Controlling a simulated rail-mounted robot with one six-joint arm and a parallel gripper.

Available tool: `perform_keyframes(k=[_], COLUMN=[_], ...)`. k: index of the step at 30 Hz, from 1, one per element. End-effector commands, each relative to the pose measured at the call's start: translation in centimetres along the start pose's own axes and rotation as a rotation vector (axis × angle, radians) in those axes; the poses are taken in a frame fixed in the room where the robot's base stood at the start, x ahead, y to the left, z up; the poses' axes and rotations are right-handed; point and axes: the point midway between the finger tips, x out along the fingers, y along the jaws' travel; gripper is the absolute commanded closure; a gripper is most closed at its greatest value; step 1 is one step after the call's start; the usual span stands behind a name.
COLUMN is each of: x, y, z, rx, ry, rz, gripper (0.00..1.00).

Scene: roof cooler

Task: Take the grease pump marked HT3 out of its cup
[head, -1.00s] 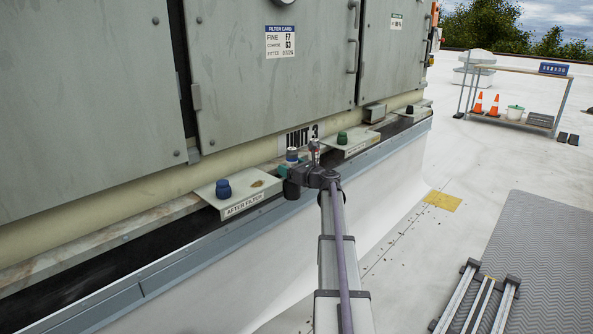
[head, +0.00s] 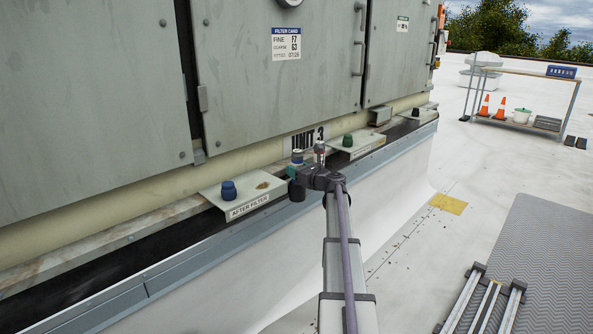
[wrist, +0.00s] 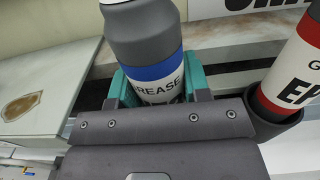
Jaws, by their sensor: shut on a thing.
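A grey grease pump with a blue band (wrist: 150,50) stands between the teal jaws of my gripper (wrist: 150,92) in the wrist view. The jaws are shut on it. "GREASE" shows on its white label; the line below is mostly hidden by my gripper, so I cannot read the marking. In the head view the blue-banded pump (head: 297,158) shows just beyond my gripper (head: 302,172). A dark cup-like shape (head: 297,193) shows below it. I cannot tell whether the pump's lower end sits inside that cup.
A red-banded pump (wrist: 298,65) stands in a dark cup (wrist: 272,120) close on the right. A shelf plate labelled AFTER FILTER (head: 249,205) with a blue knob (head: 229,190) is on the left. The grey cabinet (head: 275,90) rises behind. Open roof lies to the right.

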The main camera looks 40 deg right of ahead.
Motion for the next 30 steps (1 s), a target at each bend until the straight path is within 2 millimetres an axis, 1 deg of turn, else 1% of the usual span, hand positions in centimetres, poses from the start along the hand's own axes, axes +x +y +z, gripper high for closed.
perform_keyframes(k=[5, 11, 30], x=[0.0, 0.0, 0.0], y=[0.0, 0.0, 0.0], z=[0.1, 1.1, 6.9], rx=[0.0, 0.0, 0.0], ry=[0.0, 0.0, 0.0], rz=[0.0, 0.0, 0.0], gripper=[1.0, 1.0, 1.0])
